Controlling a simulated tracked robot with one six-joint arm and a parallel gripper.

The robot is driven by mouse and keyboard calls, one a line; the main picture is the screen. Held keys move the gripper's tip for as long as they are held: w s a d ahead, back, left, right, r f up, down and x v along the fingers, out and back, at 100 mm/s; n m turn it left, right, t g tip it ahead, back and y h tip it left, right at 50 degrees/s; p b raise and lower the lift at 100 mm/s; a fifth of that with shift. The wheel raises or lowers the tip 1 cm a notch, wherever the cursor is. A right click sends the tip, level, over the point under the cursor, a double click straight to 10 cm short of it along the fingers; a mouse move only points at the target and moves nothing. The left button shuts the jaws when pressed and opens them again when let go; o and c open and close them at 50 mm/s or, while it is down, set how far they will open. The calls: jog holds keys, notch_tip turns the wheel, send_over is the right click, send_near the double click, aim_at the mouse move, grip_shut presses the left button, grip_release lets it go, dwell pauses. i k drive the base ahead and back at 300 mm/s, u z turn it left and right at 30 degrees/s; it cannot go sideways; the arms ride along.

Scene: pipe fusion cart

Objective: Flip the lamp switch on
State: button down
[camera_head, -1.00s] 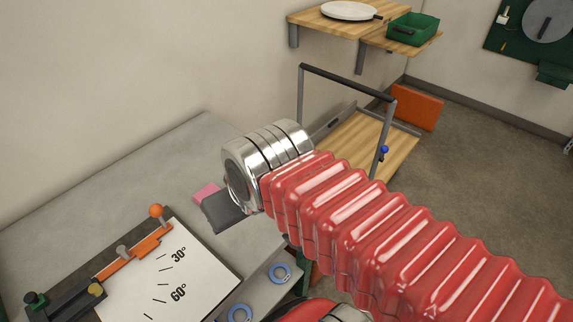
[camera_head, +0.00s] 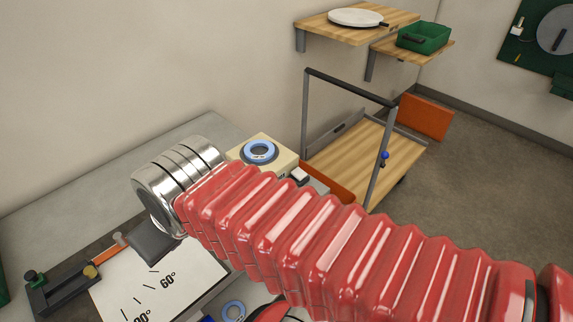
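I cannot make out a lamp or a lamp switch for certain. A small white and dark part (camera_head: 299,176) shows beside a cream box (camera_head: 284,158) just behind my arm; I cannot tell what it is. My red ribbed arm crosses the picture from the lower right, with its silver wrist end above the workbench at left. A dark grey block below the wrist appears to be part of my gripper (camera_head: 153,240). No fingertips can be made out, and I cannot tell whether it is open or holds anything.
The grey workbench (camera_head: 90,200) bears an angle board (camera_head: 165,285) with an orange bar (camera_head: 104,252). A blue ring (camera_head: 259,151) lies on the cream box, another (camera_head: 233,311) at the bottom. A wooden-decked cart (camera_head: 360,155) stands behind. Floor at right is clear.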

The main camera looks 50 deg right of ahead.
aim_at(298, 173)
jog(key=u, duration=0.1)
jog(key=k, duration=1.15)
jog(key=z, duration=0.4)
jog(key=i, duration=1)
